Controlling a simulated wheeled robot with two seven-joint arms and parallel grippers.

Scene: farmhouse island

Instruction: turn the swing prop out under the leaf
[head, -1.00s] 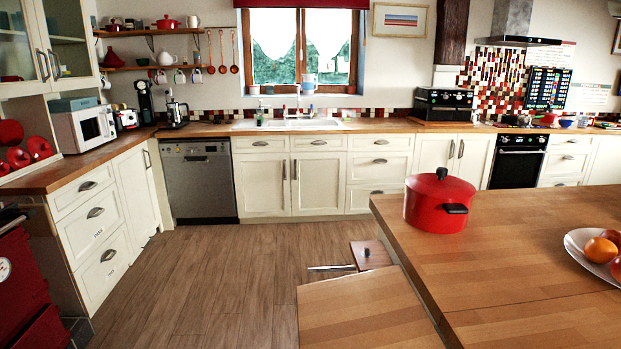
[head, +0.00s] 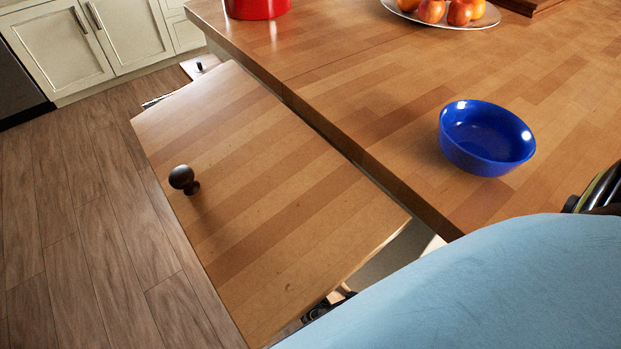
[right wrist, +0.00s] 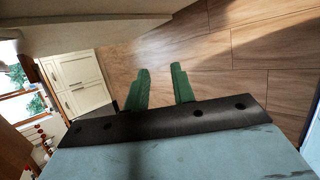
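The leaf (head: 265,200) is a striped wooden flap along the island's left side, with a dark round knob (head: 183,179) on its face. It looks close to level, a little below the island top. I cannot make out the swing prop; the space under the leaf is mostly hidden. A pale panel (head: 385,262) shows below the leaf's near corner. My right gripper (right wrist: 158,70) has two green fingers apart with nothing between them, near a pale surface (right wrist: 100,25) and above the floor. My left gripper is not in view.
The island top (head: 390,120) holds a blue bowl (head: 487,150), a fruit plate (head: 400,12) and a red pot (head: 257,8). A small wooden piece with a black knob (head: 200,67) sticks out beyond the leaf. The wooden floor (head: 80,240) at left is clear.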

